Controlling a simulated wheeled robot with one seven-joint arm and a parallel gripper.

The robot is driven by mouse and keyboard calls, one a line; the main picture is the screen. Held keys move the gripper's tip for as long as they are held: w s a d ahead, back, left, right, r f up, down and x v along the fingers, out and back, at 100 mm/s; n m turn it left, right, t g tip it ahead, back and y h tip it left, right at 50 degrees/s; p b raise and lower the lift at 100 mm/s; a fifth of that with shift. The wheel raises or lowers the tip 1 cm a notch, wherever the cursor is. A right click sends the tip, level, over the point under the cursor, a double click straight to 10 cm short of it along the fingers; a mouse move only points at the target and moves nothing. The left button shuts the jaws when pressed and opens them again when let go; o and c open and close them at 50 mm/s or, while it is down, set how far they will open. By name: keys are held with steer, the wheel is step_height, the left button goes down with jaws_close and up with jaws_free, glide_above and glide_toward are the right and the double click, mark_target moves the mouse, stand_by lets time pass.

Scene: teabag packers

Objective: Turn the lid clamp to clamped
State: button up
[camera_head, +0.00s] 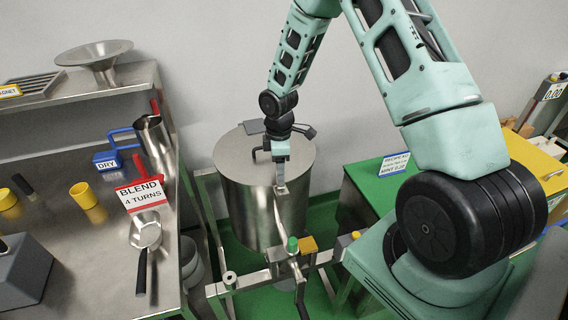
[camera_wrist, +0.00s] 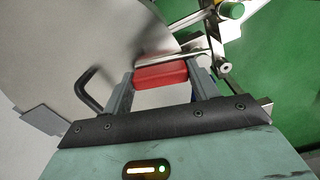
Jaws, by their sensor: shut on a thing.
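The lid clamp shows as a red grip (camera_wrist: 160,76) on a metal lever at the rim of the steel drum (camera_head: 262,212). My gripper (camera_head: 281,176) reaches down to the drum's front rim. In the wrist view its two fingers (camera_wrist: 163,70) stand on either side of the red grip, shut on it. In the head view the red grip is hidden by my gripper, and only a small metal piece shows below it. The grey lid (camera_wrist: 70,45) lies on the drum, with a black bent handle (camera_wrist: 92,88). I cannot tell the clamp's exact angle.
A steel bench (camera_head: 95,240) at the left holds a "BLEND 4 TURNS" sign (camera_head: 141,194), a scoop and yellow cups. The drum sits in a metal frame with a green-knobbed part (camera_head: 292,244) in front. A green cabinet (camera_head: 375,185) stands at the right.

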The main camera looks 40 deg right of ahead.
steer(key=shift+w+a+n, duration=0.15)
steer(key=shift+a+n, duration=0.1)
steer(key=shift+n, duration=0.4)
steer(key=shift+w+a+n, duration=0.15)
steer(key=shift+a+n, duration=0.1)
steer(key=shift+n, duration=0.4)
steer(key=o, duration=1.4)
steer(key=shift+r, duration=0.15)
step_height(320, 180, up, 17)
steer(key=b, duration=0.2)
steer(key=shift+r+b, duration=0.1)
steer(key=shift+b, duration=0.3)
